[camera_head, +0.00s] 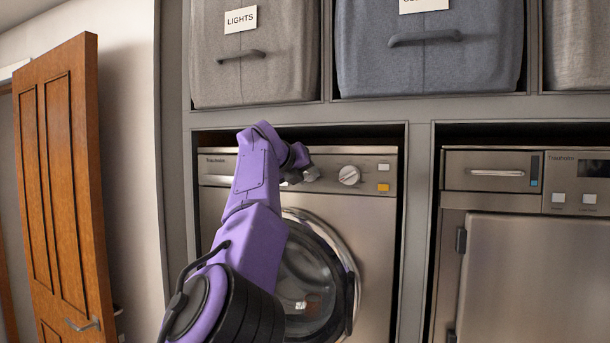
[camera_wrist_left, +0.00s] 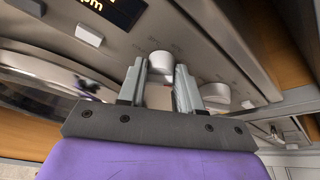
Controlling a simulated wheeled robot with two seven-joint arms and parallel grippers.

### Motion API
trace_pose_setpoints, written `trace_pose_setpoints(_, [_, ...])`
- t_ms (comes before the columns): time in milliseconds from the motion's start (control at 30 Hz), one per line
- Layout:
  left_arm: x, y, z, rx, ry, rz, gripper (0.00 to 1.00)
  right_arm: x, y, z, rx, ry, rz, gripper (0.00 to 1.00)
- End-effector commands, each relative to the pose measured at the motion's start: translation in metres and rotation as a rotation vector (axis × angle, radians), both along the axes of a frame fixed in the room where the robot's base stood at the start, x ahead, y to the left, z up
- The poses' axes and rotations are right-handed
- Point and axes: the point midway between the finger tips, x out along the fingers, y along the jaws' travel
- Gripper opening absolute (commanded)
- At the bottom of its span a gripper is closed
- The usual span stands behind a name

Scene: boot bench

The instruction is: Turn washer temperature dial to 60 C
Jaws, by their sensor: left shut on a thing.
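The washer (camera_head: 375,225) stands in the left bay, with a row of controls along its top panel. My left gripper (camera_head: 303,173) reaches this panel. In the left wrist view its two fingers (camera_wrist_left: 160,72) are on either side of a pale round dial (camera_wrist_left: 160,62), shut on it. In the head view this dial (camera_head: 312,174) shows just right of the gripper, partly covered. A second round dial (camera_head: 349,175) sits to its right, free; it also shows in the left wrist view (camera_wrist_left: 216,96). Dial markings are too small to read. My right gripper is not in view.
A white button (camera_head: 384,167) and an orange button (camera_head: 383,188) are at the panel's right end. The round washer door (camera_head: 345,262) is below, partly behind my left arm. A second appliance (camera_head: 520,260) stands right. Fabric bins (camera_head: 430,60) fill the shelf above.

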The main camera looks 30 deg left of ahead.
Motion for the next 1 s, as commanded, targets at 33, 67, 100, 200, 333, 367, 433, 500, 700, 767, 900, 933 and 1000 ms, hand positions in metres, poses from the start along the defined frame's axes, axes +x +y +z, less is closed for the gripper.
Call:
trace_pose_setpoints(33, [0.000, 0.000, -0.001, -0.001, 0.001, 0.001, 0.04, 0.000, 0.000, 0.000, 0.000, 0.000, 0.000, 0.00])
trace_pose_setpoints(67, [0.000, 0.000, -0.001, -0.001, 0.001, 0.001, 0.04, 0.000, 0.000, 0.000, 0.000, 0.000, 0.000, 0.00])
trace_pose_setpoints(100, [0.000, 0.000, -0.001, -0.001, 0.001, 0.000, 0.04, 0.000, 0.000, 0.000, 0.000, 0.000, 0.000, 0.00])
trace_pose_setpoints(200, [0.000, 0.000, -0.001, -0.002, 0.002, 0.000, 0.41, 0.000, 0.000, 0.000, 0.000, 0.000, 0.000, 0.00])
trace_pose_setpoints(333, [0.000, 0.000, -0.001, -0.002, 0.002, 0.000, 0.58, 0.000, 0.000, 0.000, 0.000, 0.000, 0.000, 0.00])
trace_pose_setpoints(367, [0.000, 0.000, -0.001, -0.002, 0.001, 0.000, 0.58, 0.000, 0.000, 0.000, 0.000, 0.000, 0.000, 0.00])
trace_pose_setpoints(433, [0.000, 0.000, -0.001, -0.002, 0.001, 0.000, 0.58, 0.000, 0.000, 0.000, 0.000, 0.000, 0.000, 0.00])
trace_pose_setpoints(500, [0.000, 0.000, -0.001, -0.002, 0.001, 0.000, 0.58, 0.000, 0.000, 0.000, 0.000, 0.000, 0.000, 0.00])
trace_pose_setpoints(700, [-0.021, -0.002, 0.003, -0.003, -0.003, 0.000, 0.58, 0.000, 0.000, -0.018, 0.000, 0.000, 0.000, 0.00])
trace_pose_setpoints(767, [-0.035, -0.003, 0.008, -0.003, -0.004, 0.001, 0.58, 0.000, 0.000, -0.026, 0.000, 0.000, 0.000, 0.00])
trace_pose_setpoints(900, [-0.067, -0.006, 0.021, -0.002, -0.004, 0.001, 0.58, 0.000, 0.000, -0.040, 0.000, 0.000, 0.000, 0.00])
trace_pose_setpoints(933, [-0.072, -0.006, 0.023, -0.002, -0.002, 0.001, 0.58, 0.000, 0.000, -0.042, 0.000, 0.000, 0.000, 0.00])
trace_pose_setpoints(1000, [-0.084, -0.007, 0.029, -0.002, -0.002, 0.000, 0.58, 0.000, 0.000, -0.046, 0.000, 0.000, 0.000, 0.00])
